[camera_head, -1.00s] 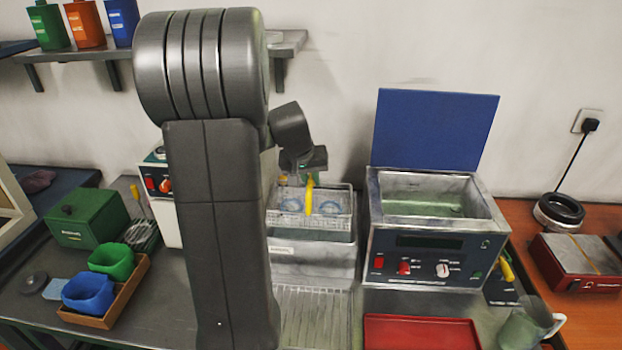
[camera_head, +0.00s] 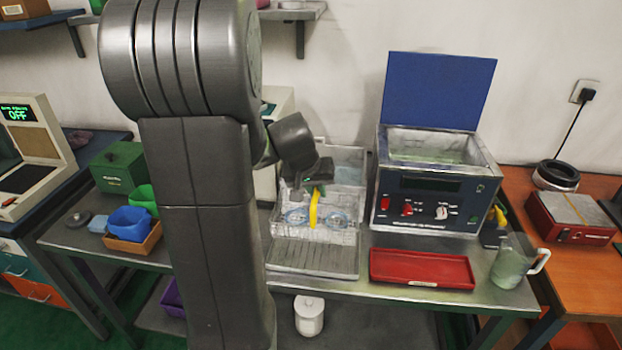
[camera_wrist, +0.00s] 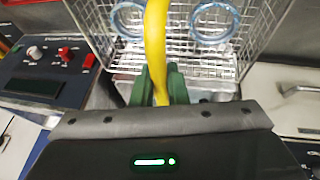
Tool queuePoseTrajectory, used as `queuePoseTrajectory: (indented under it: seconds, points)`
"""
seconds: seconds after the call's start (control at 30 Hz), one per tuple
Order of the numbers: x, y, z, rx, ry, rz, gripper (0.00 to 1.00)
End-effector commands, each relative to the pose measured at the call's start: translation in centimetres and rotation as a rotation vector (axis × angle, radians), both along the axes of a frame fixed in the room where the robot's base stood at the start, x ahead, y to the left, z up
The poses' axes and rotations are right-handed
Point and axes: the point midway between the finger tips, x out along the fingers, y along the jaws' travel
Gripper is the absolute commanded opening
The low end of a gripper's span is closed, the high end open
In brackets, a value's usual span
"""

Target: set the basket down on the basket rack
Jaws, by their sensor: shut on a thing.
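The wire basket (camera_head: 341,236) has a yellow handle (camera_head: 313,211) and carries two pale blue rings (camera_head: 297,216). My gripper (camera_head: 316,186) is shut on the handle from above. In the wrist view its green fingers (camera_wrist: 162,80) close around the yellow handle (camera_wrist: 155,35), and the basket mesh (camera_wrist: 179,30) hangs beyond them. A ribbed metal tray (camera_head: 312,262), which looks like the basket rack, lies at the bench front. The basket is over its rear part. I cannot tell whether the basket's underside touches it.
A control-panel tank (camera_head: 425,205) with a raised blue lid stands right of the basket. A red tray (camera_head: 422,268) and a clear jug (camera_head: 511,262) are at the front right. Blue and green bins (camera_head: 131,223) are at the left, partly near my arm.

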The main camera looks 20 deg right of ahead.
Motion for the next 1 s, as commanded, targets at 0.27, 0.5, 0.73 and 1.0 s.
queuePoseTrajectory:
  seconds: [0.27, 0.5, 0.73, 1.0]
  points:
    - [-0.7, -0.1, -1.7, 0.001, -0.003, -0.006, 0.0]
    - [-0.7, 0.0, -3.3, 0.001, -0.001, -0.007, 0.0]
    - [-0.7, 0.0, -5.7, 0.001, -0.002, -0.005, 0.0]
    - [-0.7, 0.0, -7.2, 0.001, -0.003, -0.006, 0.0]
